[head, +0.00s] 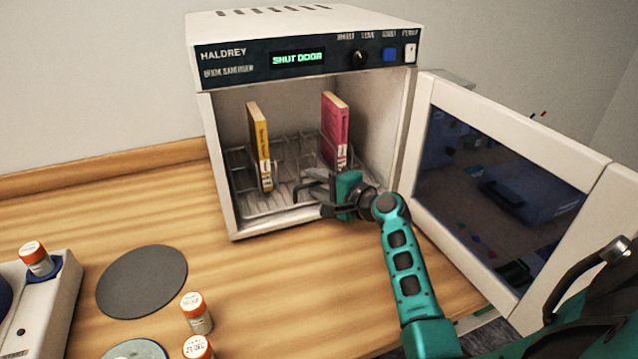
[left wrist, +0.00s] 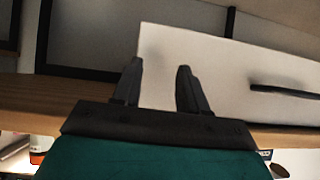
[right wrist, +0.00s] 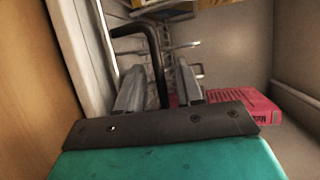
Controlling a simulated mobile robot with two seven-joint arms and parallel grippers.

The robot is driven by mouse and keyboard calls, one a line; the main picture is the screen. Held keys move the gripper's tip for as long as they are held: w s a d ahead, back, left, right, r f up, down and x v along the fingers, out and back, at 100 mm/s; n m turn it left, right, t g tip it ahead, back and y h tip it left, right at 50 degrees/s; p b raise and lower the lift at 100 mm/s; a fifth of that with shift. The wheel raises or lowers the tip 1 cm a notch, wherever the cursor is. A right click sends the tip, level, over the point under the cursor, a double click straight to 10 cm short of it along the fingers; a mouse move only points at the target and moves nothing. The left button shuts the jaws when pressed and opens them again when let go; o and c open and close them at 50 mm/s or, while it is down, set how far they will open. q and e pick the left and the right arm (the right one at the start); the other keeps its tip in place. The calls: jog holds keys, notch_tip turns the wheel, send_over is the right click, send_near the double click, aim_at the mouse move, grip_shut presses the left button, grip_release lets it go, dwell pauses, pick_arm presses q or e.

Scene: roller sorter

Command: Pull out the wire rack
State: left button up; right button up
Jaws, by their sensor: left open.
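The wire rack (head: 285,198) sits inside the open white cabinet, with a yellow book (head: 260,145) and a red book (head: 335,130) standing upright in it. A dark bent handle bar (right wrist: 156,62) shows at the rack's front in the right wrist view. My right gripper (head: 318,192) is at the cabinet mouth by the rack's front. Its fingers (right wrist: 160,88) are apart, with the bar between them; I cannot tell whether they touch it. My left gripper (left wrist: 158,85) is open and empty, facing a white panel; it does not show in the head view.
The cabinet door (head: 500,190) stands wide open at the right, beside my right arm. The display (head: 297,58) reads "SHUT DOOR". A dark round mat (head: 142,279) and orange-capped bottles (head: 196,313) are at the front left. The wooden counter before the cabinet is clear.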

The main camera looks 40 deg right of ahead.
jog(key=shift+c, duration=0.5)
grip_shut()
